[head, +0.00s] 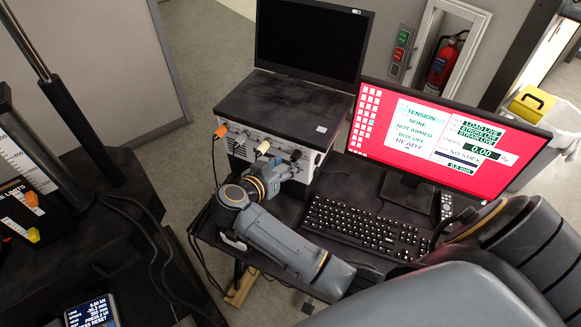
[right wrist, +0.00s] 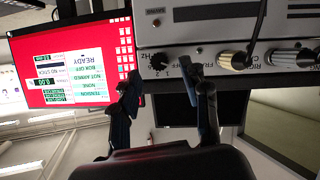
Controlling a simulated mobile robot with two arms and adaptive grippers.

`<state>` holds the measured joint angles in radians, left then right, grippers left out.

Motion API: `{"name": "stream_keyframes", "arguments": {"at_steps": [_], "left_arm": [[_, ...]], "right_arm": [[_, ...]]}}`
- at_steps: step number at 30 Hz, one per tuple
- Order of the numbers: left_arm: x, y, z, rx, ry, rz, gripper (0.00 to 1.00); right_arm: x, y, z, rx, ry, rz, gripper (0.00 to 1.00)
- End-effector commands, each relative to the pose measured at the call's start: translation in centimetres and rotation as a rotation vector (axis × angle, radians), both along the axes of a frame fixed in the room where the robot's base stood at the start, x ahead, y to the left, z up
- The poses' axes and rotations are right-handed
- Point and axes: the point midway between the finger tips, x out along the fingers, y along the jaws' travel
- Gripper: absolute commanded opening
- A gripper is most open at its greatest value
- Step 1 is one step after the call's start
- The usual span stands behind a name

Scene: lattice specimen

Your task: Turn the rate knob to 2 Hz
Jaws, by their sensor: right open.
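The instrument box (head: 322,150) stands on the desk, its front panel facing my right arm. In the right wrist view a black knob (right wrist: 159,61) with dial marks and what looks like "Hz" beside it sits near the panel's edge; it looks like the rate knob. Its setting is too small to read. My right gripper (right wrist: 167,84) is open, its two fingers spread on either side of that knob, apparently not touching it. In the head view the right gripper (head: 285,170) is close to the panel's right end. My left gripper is out of view.
A dark screen (head: 312,40) stands behind the box. A red monitor (head: 430,135) and keyboard (head: 362,226) are to the right. Cables hang at left.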

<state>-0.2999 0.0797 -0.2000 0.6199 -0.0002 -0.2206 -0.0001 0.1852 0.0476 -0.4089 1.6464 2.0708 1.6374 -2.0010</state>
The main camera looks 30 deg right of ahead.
Motion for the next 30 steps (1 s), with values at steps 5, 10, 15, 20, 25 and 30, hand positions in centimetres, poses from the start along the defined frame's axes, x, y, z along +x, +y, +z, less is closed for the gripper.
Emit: {"name": "stream_keyframes", "arguments": {"at_steps": [5, 10, 15, 20, 25, 30], "left_arm": [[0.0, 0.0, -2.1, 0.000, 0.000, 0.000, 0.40], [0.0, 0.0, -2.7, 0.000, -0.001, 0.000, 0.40], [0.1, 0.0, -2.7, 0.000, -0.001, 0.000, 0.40], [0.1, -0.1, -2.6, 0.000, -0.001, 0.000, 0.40], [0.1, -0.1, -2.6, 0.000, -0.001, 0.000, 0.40], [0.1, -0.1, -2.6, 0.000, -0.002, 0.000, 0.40]], "right_arm": [[0.9, -1.8, -1.1, -0.002, -0.003, 0.001, 0.46], [1.3, -2.6, -1.2, -0.001, -0.003, 0.000, 0.46], [1.3, -2.7, -1.1, 0.000, -0.002, 0.001, 0.46], [1.3, -2.7, -1.1, 0.000, -0.002, 0.001, 0.44], [1.3, -2.7, -1.1, 0.000, -0.002, 0.001, 0.09], [1.3, -2.7, -1.1, 0.000, -0.002, 0.001, 0.00]]}}
